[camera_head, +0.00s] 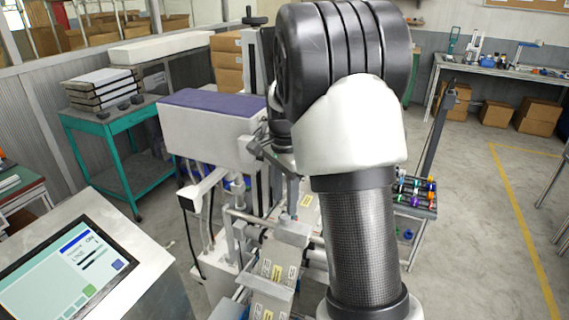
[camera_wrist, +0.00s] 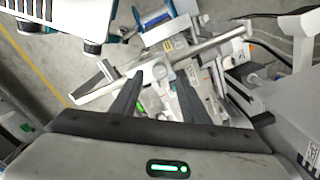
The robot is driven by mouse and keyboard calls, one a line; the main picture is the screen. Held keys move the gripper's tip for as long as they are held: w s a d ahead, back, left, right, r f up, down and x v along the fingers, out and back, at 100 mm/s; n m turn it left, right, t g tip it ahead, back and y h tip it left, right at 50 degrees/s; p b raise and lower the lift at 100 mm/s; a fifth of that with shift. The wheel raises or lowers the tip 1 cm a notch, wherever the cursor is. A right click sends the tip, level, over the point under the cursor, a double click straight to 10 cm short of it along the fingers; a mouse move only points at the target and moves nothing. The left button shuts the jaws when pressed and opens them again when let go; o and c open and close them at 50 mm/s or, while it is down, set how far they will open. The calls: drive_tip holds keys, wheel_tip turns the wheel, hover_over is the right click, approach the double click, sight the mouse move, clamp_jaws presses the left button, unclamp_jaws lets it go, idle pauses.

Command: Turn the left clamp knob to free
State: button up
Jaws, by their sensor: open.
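The machine (camera_head: 212,120) with a purple-topped white housing stands in the middle of the head view. A label strip (camera_head: 268,285) with yellow and white labels runs along its front, under metal rails and a grey block (camera_head: 293,232). My arm covers the machine's right part in that view. In the wrist view, my gripper (camera_wrist: 156,85) is open over the machine, its two dark fingers apart. A pale block on a long metal rail (camera_wrist: 205,47) shows beyond and between the fingertips. I see no grip on anything. I cannot single out the left clamp knob in either view.
A touchscreen panel (camera_head: 70,265) stands at the front left. A teal cart (camera_head: 113,120) with stacked trays is behind it. The floor farther right (camera_head: 480,220) is clear.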

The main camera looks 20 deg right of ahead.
sight(285, 216)
wheel_tip(285, 216, up, 13)
drive_tip(key=shift+f, duration=0.15)
idle(0.4)
